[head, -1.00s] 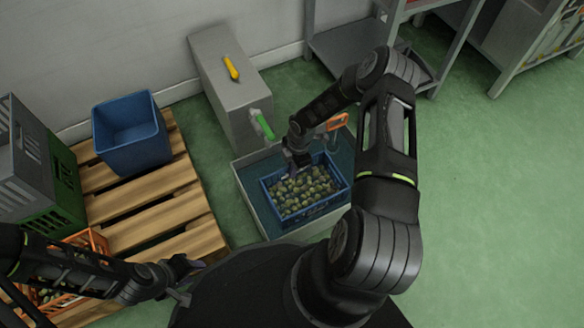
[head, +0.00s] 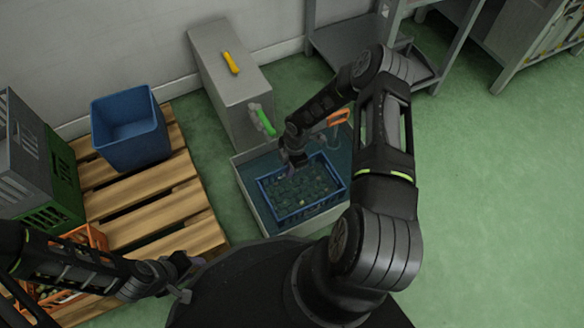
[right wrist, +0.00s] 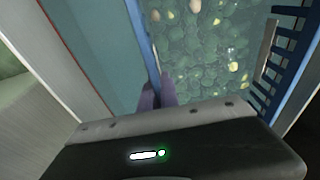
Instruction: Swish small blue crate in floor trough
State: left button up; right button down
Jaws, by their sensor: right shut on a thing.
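The small blue crate (head: 341,185) sits low in the water of the grey floor trough (head: 257,207), with green olives in it under the surface. My right gripper (head: 297,162) is shut on the crate's far rim. In the right wrist view the fingers (right wrist: 156,94) close on the crate's blue wall (right wrist: 141,40), and olives show dim under water, a few paler ones near the surface. My left gripper (head: 186,277) is at the lower left, away from the trough; its fingers are too small to judge.
A grey block-shaped cabinet (head: 225,85) with a yellow handle and a green handle (head: 264,121) stands behind the trough. A wooden pallet (head: 165,205) at left bears a blue bin (head: 130,135), a green crate (head: 62,190) and an orange crate (head: 95,240). Green floor is clear at right.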

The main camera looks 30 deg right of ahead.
jog(key=shift+w+a, duration=0.1)
jog(key=shift+a, duration=0.5)
jog(key=shift+d, duration=0.1)
jog(key=shift+s+d+b, duration=0.15)
jog(key=shift+d+b, duration=0.1)
jog(key=shift+d, duration=0.95)
jog(key=shift+s+d+b, duration=0.15)
jog(key=shift+d+b, duration=0.1)
jog(key=shift+d, duration=0.95)
jog(key=shift+a, duration=0.1)
jog(key=shift+w+a, duration=0.15)
jog(key=shift+a, duration=1.05)
jog(key=shift+w+a, duration=0.1)
jog(key=shift+a, duration=1.1)
jog(key=shift+s+d+b, duration=0.15)
jog(key=shift+d+b, duration=0.05)
jog(key=shift+d, duration=1.05)
jog(key=shift+s+d+b, duration=0.1)
jog(key=shift+d+b, duration=0.1)
jog(key=shift+d, duration=1.05)
